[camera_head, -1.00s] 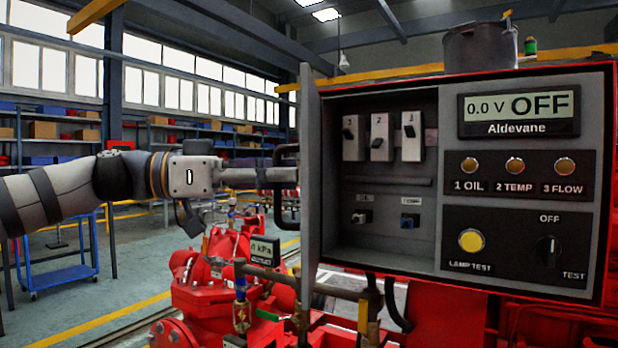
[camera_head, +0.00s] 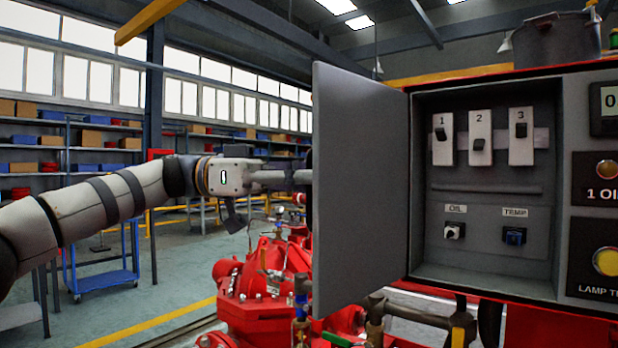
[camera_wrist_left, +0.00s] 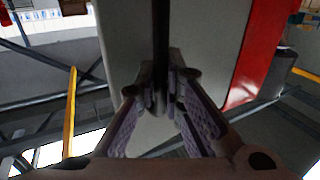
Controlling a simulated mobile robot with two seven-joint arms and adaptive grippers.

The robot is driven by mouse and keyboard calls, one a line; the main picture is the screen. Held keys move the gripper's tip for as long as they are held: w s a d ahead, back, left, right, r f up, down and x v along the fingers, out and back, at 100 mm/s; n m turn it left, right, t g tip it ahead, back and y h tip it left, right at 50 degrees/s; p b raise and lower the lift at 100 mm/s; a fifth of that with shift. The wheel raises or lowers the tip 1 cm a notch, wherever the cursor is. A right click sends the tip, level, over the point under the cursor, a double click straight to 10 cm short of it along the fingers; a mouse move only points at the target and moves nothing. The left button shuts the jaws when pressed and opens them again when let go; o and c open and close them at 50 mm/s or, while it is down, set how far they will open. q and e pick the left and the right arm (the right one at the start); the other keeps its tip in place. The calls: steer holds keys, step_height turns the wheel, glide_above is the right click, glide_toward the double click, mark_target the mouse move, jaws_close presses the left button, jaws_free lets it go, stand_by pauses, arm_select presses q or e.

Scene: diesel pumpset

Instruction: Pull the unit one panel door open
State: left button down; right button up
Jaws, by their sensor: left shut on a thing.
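The unit one panel door (camera_head: 360,185) stands wide open on the left of the grey control box (camera_head: 487,280), its inner face showing in the head view. My left gripper (camera_head: 303,178) is at the door's outer side, its fingertips hidden behind the door's edge. In the left wrist view my left gripper (camera_wrist_left: 160,88) is shut on the dark upright door handle (camera_wrist_left: 160,38), with the pale outer door face (camera_wrist_left: 210,45) behind it. My right gripper is not in view.
Inside the box are three numbered switches (camera_head: 479,137) and the OIL and TEMP knobs (camera_head: 514,236). Red pump parts and piping (camera_head: 262,290) stand below the door. A blue trolley (camera_head: 103,278) is on the open floor at left.

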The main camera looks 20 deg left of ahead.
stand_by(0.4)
arm_select(q)
steer(key=c, duration=1.7)
jaws_free()
steer(key=shift+a, duration=0.1)
steer(key=a, duration=0.4)
steer(key=s+a, duration=0.1)
steer(key=a, duration=0.2)
steer(key=s+a, duration=0.1)
steer(key=a, duration=0.3)
steer(key=shift+s+a, duration=0.1)
steer(key=shift+a, duration=0.25)
